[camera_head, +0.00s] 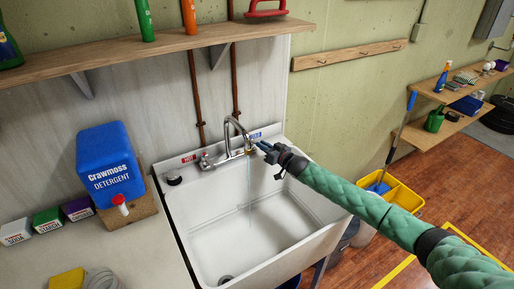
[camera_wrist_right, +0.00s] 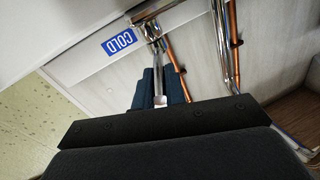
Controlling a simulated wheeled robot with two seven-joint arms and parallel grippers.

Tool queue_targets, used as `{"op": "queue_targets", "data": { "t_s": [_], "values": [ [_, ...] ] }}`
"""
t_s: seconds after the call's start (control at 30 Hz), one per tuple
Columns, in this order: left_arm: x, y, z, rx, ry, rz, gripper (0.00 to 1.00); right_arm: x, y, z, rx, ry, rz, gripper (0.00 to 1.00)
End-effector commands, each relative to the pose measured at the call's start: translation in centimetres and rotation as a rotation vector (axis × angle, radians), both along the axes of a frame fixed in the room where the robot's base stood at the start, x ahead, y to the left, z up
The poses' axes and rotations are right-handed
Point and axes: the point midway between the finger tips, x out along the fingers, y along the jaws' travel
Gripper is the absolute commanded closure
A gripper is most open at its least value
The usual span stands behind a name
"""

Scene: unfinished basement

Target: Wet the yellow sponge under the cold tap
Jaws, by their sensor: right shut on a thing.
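My right gripper (camera_head: 264,148) is at the right side of the tap, by the blue COLD label (camera_head: 255,135). In the right wrist view its blue fingers (camera_wrist_right: 160,88) are closed around the metal cold tap handle (camera_wrist_right: 159,100). A thin, pale stream of water (camera_head: 249,195) runs down from the curved spout (camera_head: 233,121) into the white sink (camera_head: 205,222). A yellow block that looks like the sponge (camera_head: 67,279) lies on the counter at the lower left, cut off by the picture edge. My left gripper is out of view.
A blue detergent jug (camera_head: 107,165) with a red tap stands on a wooden block left of the sink. Small boxes (camera_head: 47,219) stand farther left. A wooden shelf (camera_head: 150,50) runs above. A yellow bucket (camera_head: 400,195) stands on the floor at right.

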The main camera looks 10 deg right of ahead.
Motion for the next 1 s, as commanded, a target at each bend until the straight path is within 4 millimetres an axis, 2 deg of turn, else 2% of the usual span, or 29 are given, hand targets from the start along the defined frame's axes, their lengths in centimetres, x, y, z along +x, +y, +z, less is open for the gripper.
{"op": "queue_targets", "data": {
  "t_s": [0.17, 0.37, 0.4, 0.5, 0.9, 1.0],
  "values": [
    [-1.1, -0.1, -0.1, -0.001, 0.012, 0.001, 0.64, 0.0, -0.3, 0.1, 0.001, 0.0, 0.003, 1.0],
    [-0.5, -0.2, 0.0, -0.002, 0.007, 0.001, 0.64, 0.0, -0.2, 0.1, 0.001, 0.0, 0.003, 1.0],
    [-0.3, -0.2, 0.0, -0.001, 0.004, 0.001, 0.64, 0.0, -0.2, 0.1, 0.001, 0.0, 0.003, 0.82],
    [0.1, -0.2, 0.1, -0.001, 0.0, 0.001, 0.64, 0.0, -0.3, 0.1, 0.001, 0.0, 0.003, 0.66],
    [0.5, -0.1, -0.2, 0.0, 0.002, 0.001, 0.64, -0.6, -0.8, -0.3, 0.0, 0.002, 0.001, 0.66],
    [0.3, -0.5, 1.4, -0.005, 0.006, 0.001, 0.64, -1.6, -1.5, -0.4, -0.001, 0.001, 0.001, 0.66]
  ]
}}
